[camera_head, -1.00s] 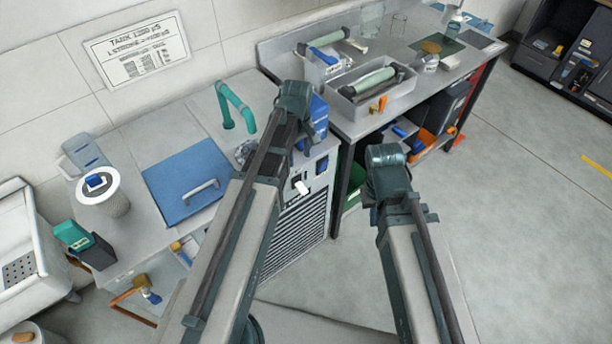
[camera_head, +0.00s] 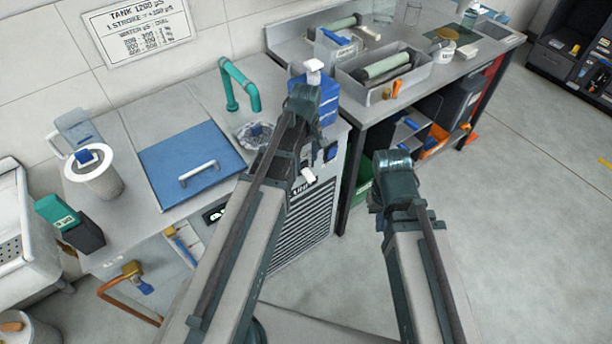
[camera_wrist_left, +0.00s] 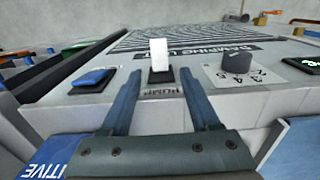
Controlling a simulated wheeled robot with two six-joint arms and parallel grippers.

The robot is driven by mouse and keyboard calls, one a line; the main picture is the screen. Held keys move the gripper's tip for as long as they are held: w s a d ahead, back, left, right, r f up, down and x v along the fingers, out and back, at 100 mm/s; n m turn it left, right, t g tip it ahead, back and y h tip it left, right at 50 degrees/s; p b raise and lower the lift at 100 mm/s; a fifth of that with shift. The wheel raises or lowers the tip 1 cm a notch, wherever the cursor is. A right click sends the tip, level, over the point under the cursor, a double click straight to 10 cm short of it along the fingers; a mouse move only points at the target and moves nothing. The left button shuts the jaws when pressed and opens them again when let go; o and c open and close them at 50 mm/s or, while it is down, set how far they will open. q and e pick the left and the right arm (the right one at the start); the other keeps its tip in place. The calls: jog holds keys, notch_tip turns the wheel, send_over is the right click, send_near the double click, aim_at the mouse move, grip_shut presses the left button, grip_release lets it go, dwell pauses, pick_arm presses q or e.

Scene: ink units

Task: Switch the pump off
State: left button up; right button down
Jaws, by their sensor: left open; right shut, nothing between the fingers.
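The pump switch is a white lever (camera_wrist_left: 159,54) on a dark base, with the word PUMP beside it, on the light panel of the sampling unit (camera_wrist_left: 290,97). In the head view the white lever (camera_head: 308,175) sticks out from the unit's front. My left gripper (camera_wrist_left: 158,76) is open, its two fingers on either side of the switch base, with no clear contact visible. I cannot tell whether the lever is in the on or off position. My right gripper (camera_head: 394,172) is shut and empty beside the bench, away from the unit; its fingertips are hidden.
A blue rocker (camera_wrist_left: 93,80) sits left of the switch in the wrist view, and a dark dial (camera_wrist_left: 237,62) and green display (camera_wrist_left: 303,64) sit right. A blue bottle (camera_head: 328,98) stands above the unit. Open floor (camera_head: 520,230) lies to the right.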

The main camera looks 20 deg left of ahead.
aim_at(306, 172)
pick_arm(q)
notch_tip(306, 172, down, 5)
jog(key=b, duration=0.4)
grip_shut()
